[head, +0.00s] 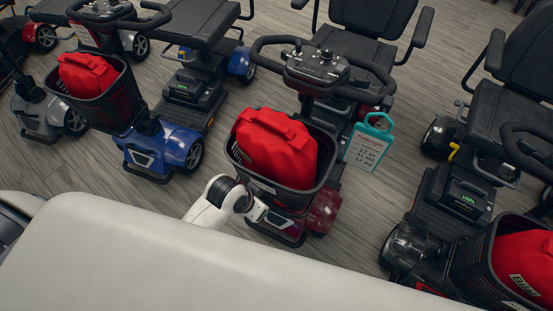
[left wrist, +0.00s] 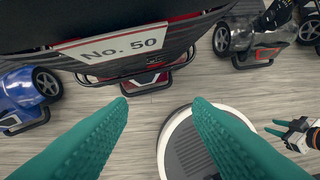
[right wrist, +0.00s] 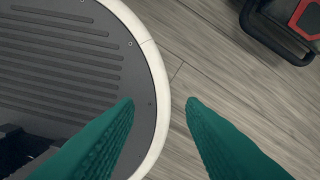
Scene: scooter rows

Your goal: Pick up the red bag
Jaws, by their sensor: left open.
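Three red bags show in the head view, each in a dark scooter basket: one in the middle (head: 275,148), one at the upper left (head: 87,73) and one at the lower right (head: 528,262). My white left arm reaches toward the front of the middle basket (head: 243,166); its fingers are not clear there. In the left wrist view my left gripper (left wrist: 159,105) is open and empty, below a basket front with a "No. 50" plate (left wrist: 112,42); no bag shows. My right gripper (right wrist: 159,105) is open and empty above the floor and my base.
A blue scooter (head: 165,145) stands left of the middle one, and another scooter (head: 440,195) stands to the right. A teal-framed sign (head: 369,146) is beside the middle scooter. Bare wood-look floor (head: 345,225) lies between the scooters.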

